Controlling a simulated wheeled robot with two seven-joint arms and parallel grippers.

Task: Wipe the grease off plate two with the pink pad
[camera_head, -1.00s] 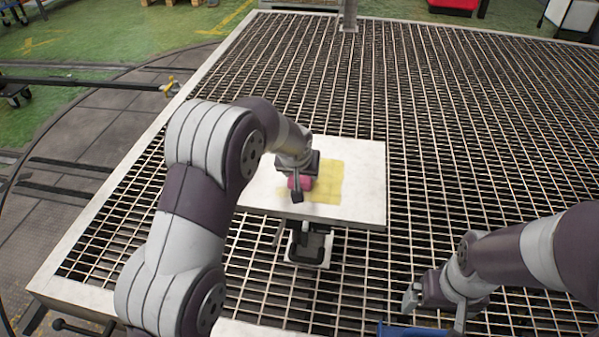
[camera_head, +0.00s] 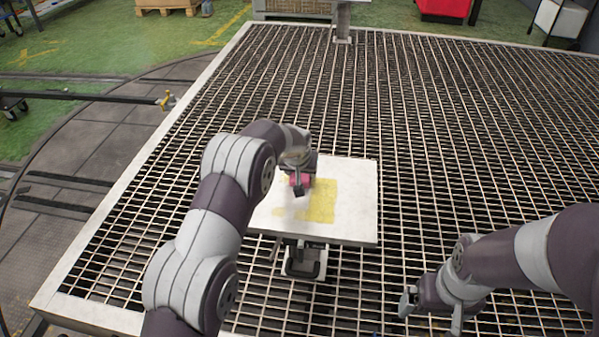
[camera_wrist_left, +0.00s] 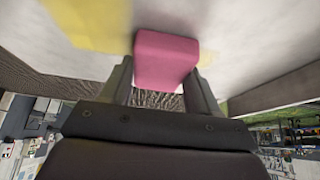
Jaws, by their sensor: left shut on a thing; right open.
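A white plate (camera_head: 355,215) stands on a post above the grating, with a yellow grease patch (camera_head: 318,203) near its middle. The patch also shows in the left wrist view (camera_wrist_left: 90,22). My left gripper (camera_head: 300,188) is over the left part of the plate, shut on the pink pad (camera_head: 304,179). In the left wrist view the pink pad (camera_wrist_left: 165,58) sits between the fingers, at or close to the plate surface; I cannot tell if it touches. My right gripper (camera_head: 430,308) is open and empty, low at the right, away from the plate. No number shows on the plate.
A wide metal grating (camera_head: 450,130) surrounds the plate's post. A second post (camera_head: 343,22) stands at the far edge. A dark rail with a yellow end (camera_head: 166,101) lies at the left. The space right of the plate is clear.

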